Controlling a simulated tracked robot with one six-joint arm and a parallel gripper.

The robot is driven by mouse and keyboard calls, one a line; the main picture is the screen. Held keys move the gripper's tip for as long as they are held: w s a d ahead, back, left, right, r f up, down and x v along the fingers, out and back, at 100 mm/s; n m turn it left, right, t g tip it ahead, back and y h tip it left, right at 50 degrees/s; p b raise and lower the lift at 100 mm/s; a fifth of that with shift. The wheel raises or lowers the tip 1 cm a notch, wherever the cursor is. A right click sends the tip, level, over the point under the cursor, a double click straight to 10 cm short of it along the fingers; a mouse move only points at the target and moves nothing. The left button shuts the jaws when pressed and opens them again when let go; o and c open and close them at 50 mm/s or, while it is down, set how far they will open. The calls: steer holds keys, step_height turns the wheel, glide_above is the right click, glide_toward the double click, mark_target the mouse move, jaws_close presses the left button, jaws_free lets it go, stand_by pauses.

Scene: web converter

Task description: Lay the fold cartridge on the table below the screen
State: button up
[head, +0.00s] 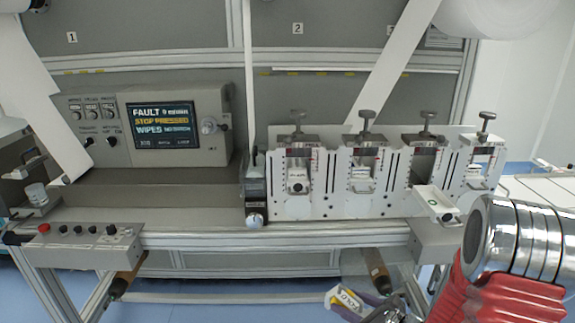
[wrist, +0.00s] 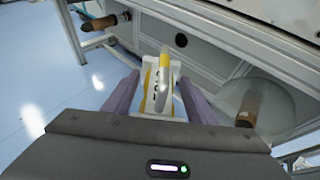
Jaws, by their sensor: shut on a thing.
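My gripper (wrist: 158,98) is shut on a white and yellow piece with dark markings, which I take for the fold cartridge (wrist: 149,88). The held cartridge also shows in the head view (head: 343,301), low at the bottom edge, in front of and below the machine's front rail. Only part of my gripper (head: 368,290) shows there. The screen (head: 161,126) is lit with a fault message, on a grey console at left. The grey table (head: 150,211) runs below it and is mostly bare. My gripper is to the right of and lower than that table.
Several slotted white stations (head: 330,185) with clamp knobs stand right of the screen. A white tray-like piece (head: 434,202) juts from one. A roller (head: 127,279) lies underneath.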

steer(key=shift+s+m+t+h, duration=0.25)
steer(key=shift+m+t+h, duration=0.15)
steer(key=shift+m+h, duration=0.15)
steer(key=shift+s+a+m+h, duration=0.2)
steer(key=shift+s+m+h, duration=0.15)
steer(key=shift+s+a+r, duration=0.1)
steer(key=shift+a, duration=0.6)
